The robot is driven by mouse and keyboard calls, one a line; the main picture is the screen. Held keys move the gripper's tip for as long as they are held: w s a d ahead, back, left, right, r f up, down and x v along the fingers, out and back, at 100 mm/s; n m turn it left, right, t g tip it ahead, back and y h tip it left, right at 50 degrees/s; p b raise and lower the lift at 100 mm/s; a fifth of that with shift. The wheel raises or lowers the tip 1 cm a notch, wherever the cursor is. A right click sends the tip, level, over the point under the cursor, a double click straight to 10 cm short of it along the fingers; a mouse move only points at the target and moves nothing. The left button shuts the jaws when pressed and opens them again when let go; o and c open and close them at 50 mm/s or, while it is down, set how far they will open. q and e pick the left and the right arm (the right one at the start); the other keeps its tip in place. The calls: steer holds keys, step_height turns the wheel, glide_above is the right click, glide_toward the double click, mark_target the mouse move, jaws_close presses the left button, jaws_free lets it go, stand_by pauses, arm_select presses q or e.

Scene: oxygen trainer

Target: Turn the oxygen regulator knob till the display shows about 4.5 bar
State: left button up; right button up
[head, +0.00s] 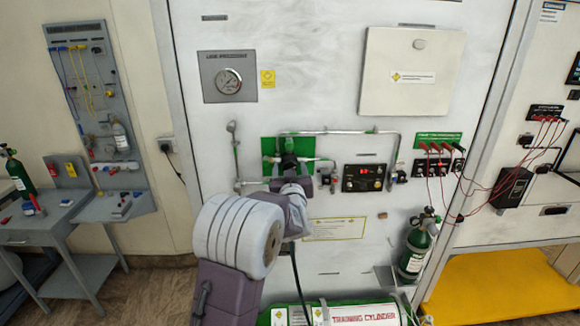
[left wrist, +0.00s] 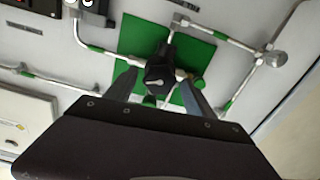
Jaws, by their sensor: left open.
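The regulator knob (left wrist: 158,77) is black with a pale pointer mark, in front of a green backing plate (head: 269,146). In the head view the black regulator body (head: 288,145) shows above my gripper, and the knob itself is largely hidden. My left gripper (head: 291,184) is at the regulator. In the left wrist view its two fingers (left wrist: 160,92) are open, one on each side of the knob; I cannot tell whether they touch it. The display (head: 363,177) is a black box with small lit red digits, too small to read. My right gripper is not in view.
Metal pipes (head: 345,132) run around the regulator. Red cables (head: 440,149) plug in to the right. A green cylinder (head: 416,248) stands lower right, and a training cylinder (head: 362,315) lies below. A pressure gauge (head: 228,81) is at upper left.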

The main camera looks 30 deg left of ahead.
arm_select(q)
steer(key=shift+a, duration=0.15)
steer(key=shift+c, duration=0.9)
steer(key=shift+d+r, duration=0.1)
steer(key=shift+d, duration=0.2)
steer(key=c, duration=0.5)
jaws_close()
steer(key=shift+m, duration=0.3)
